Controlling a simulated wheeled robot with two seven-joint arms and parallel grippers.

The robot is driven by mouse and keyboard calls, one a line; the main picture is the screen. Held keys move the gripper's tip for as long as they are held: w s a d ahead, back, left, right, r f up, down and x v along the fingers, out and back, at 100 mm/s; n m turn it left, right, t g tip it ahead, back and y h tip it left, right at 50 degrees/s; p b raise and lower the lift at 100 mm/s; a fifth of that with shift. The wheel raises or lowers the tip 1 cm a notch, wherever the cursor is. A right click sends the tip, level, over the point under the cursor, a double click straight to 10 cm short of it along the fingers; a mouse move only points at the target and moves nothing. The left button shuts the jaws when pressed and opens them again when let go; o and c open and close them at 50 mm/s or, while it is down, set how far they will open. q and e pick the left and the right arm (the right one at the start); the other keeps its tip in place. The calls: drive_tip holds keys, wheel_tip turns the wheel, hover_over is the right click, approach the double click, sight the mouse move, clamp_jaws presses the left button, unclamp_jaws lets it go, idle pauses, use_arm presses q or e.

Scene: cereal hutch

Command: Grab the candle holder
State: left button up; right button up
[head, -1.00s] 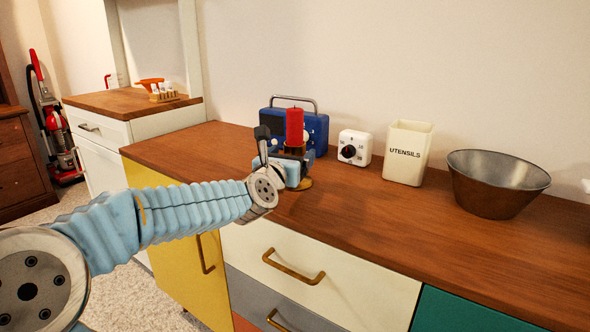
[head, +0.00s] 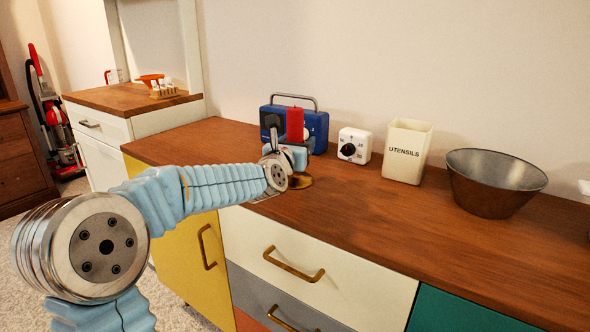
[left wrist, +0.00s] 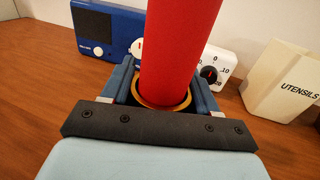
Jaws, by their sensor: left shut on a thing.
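The candle holder stands on the wooden counter, with its round brass base (head: 299,181) showing below my gripper. A red candle (head: 295,124) stands upright in it. In the left wrist view the red candle (left wrist: 181,45) rises from the holder's brass cup (left wrist: 160,96), which sits between the two blue fingers. My left gripper (head: 297,154) is shut on the candle holder. It hides most of the holder's stem in the head view. My right gripper is not in view.
A blue radio (head: 309,124) stands close behind the candle. A white timer (head: 354,146), a utensils canister (head: 407,151) and a metal bowl (head: 494,183) stand to the right. The counter front (head: 390,226) is clear.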

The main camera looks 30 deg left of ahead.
use_arm(q)
clamp_jaws()
drive_tip(key=shift+r, duration=0.2)
